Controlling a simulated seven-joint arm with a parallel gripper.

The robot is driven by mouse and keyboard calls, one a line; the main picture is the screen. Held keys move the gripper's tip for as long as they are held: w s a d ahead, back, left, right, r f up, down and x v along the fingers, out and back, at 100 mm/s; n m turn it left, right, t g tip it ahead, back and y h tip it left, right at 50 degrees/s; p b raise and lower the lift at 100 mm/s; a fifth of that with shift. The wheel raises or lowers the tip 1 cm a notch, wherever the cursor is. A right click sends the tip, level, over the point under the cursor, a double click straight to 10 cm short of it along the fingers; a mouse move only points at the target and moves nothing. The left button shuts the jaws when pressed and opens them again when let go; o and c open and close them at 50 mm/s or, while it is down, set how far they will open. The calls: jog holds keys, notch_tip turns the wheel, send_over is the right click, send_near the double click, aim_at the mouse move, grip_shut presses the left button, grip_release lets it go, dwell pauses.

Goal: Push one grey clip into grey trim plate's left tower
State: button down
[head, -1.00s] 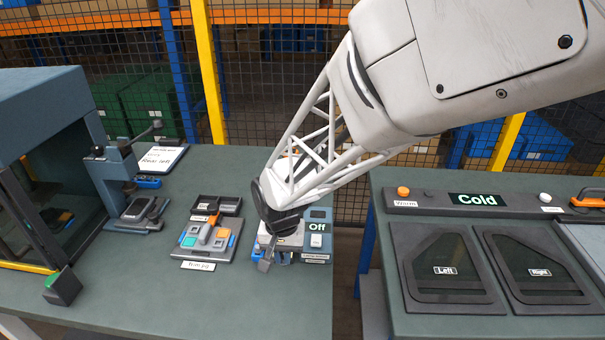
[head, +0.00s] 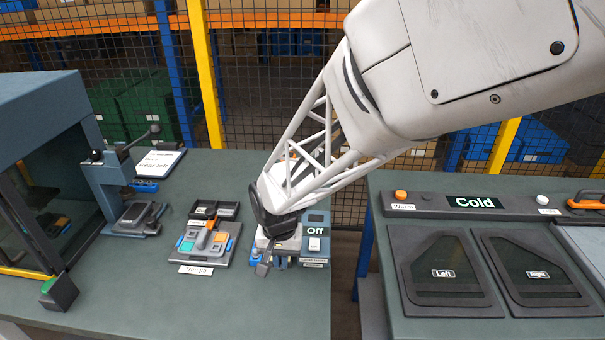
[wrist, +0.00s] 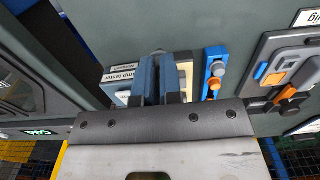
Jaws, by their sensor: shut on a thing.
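My gripper (head: 262,268) points down over the table at the front of the tester with the "Off" display. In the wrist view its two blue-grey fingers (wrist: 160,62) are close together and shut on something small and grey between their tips. It is mostly hidden, so I cannot tell its shape. A blue strip (wrist: 214,75) beside the fingers, apart from them, carries an orange and a grey clip. The grey trim plate appears to lie in the trim jig (head: 203,243), left of my gripper; it also shows in the wrist view (wrist: 296,58). I cannot make out its left tower.
The tester (head: 315,243) is right beside my gripper. Dark bins (head: 215,209) sit behind the jig. A lever press (head: 135,215) and a blue-grey cabinet (head: 40,130) stand at left. A gap separates this table from the bench with the "Cold" display (head: 473,202).

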jog(key=shift+a, duration=0.1)
jog(key=w+a+r, duration=0.3)
jog(key=w+a, duration=0.4)
jog(key=a, duration=0.5)
jog(key=r, duration=0.1)
send_over(193, 236)
jog(key=shift+w+a+r, duration=0.3)
jog(key=shift+w, duration=0.1)
jog(key=shift+f, duration=0.15)
jog(key=shift+f, duration=2.75)
jog(key=shift+f, duration=1.3)
dwell(0.5)
jog(key=c, duration=1.1)
grip_release()
